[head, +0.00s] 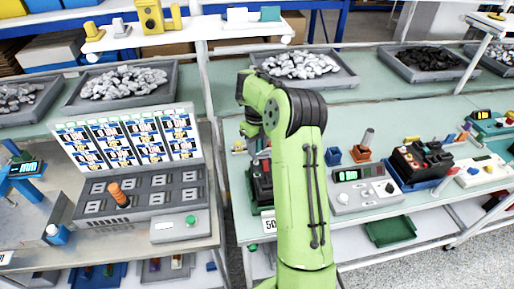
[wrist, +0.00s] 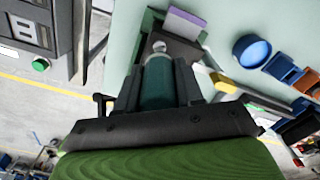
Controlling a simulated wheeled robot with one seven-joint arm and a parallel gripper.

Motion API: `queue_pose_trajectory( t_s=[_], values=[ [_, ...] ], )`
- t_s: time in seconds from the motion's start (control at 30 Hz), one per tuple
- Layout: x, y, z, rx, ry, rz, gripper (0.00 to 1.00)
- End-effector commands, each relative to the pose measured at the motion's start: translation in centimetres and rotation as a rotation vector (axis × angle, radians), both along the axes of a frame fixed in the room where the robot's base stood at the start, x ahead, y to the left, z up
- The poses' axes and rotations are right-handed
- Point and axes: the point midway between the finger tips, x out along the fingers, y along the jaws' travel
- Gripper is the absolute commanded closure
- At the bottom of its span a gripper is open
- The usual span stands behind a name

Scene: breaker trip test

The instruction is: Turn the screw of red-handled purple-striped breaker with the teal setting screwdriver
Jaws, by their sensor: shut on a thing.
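In the wrist view, my gripper (wrist: 158,85) is shut on the teal setting screwdriver (wrist: 157,82). Its teal handle sits between the two dark fingers, with a metallic end (wrist: 159,46) pointing away from the palm. Just beyond it is a dark block with a purple strip (wrist: 186,20) in a green frame; I cannot tell whether the metallic end touches it. In the head view, a dark breaker with red on top (head: 262,180) stands in a green holder left of my arm, partly hidden by it. Its stripe and screw cannot be made out there.
Left is a grey socket panel (head: 180,195) with an orange-handled piece (head: 119,194) and a label board (head: 128,140). Right are a grey display box (head: 362,194), a black-and-red unit (head: 420,162) and small blue and orange cups (head: 360,153). Trays of stones line the back.

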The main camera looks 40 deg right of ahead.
Motion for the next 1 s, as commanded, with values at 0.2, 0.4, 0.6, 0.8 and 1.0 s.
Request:
queue_pose_trajectory(
  t_s=[0.2,0.4,0.6,0.8,1.0],
  values=[
    [0.01,0.02,-0.01,0.000,0.000,-0.036,0.94],
    [0.04,0.02,-0.08,-0.001,-0.001,-0.054,0.94],
    [0.03,0.06,-0.25,-0.001,-0.001,-0.179,0.94],
    [-0.01,0.09,-0.03,0.000,0.000,-0.210,0.94],
    [0.00,0.09,-0.04,0.000,0.000,-0.217,0.94]
  ],
)
